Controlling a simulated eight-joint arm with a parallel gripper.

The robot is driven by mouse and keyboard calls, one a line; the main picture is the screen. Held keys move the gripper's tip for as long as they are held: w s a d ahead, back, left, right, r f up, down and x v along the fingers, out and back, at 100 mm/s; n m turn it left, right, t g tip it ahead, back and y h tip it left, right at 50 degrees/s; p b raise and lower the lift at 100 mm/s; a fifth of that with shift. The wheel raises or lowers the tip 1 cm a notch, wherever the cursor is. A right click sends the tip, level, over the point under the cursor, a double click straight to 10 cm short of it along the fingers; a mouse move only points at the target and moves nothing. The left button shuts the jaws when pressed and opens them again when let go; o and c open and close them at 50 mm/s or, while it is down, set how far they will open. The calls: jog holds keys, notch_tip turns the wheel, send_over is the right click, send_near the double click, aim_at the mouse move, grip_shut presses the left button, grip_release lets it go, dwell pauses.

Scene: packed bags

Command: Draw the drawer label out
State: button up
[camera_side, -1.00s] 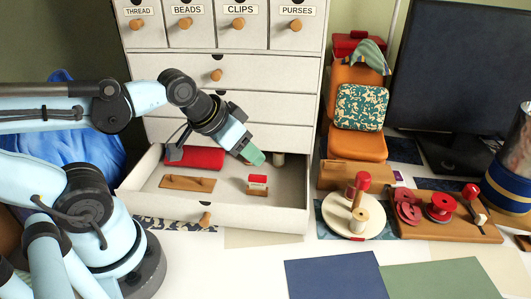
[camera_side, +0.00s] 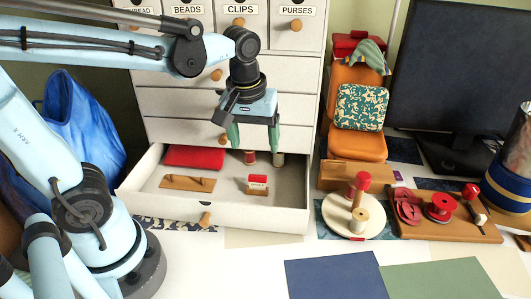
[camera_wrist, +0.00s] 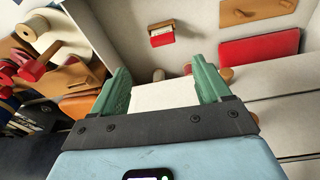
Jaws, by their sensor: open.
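A small white card with a red part (camera_side: 257,181) stands in a wooden block inside the open drawer (camera_side: 255,218); I take it for the drawer label. It also shows in the wrist view (camera_wrist: 162,35). Printed labels such as CLIPS (camera_side: 241,9) sit on the small drawer fronts above. My gripper (camera_side: 253,137) points down over the drawer's back part, above and behind the card. Its green fingers are apart with nothing between them, as the wrist view also shows (camera_wrist: 161,82).
The drawer also holds a red flat case (camera_side: 195,156), a wooden bar with pegs (camera_side: 187,183) and two short posts at the back (camera_side: 278,159). A round white stand (camera_side: 340,222) and a wooden board (camera_side: 460,228) lie to the right. The front table is mostly clear.

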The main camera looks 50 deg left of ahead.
aim_at(257, 176)
jog(key=shift+n+g, duration=0.4)
jog(key=shift+n, duration=0.2)
jog(key=shift+w+a+f, duration=0.2)
jog(key=shift+w+f, duration=0.05)
jog(key=shift+f, duration=1.75)
jog(key=shift+w+a+f, duration=0.15)
jog(key=shift+w+f, duration=0.05)
jog(key=shift+f, duration=1.8)
jog(key=shift+w+a+f, duration=0.2)
jog(key=shift+w+f, duration=0.05)
jog(key=shift+f, duration=1.75)
jog(key=c, duration=0.9)
jog(key=o, duration=0.9)
jog(key=shift+r, duration=0.1)
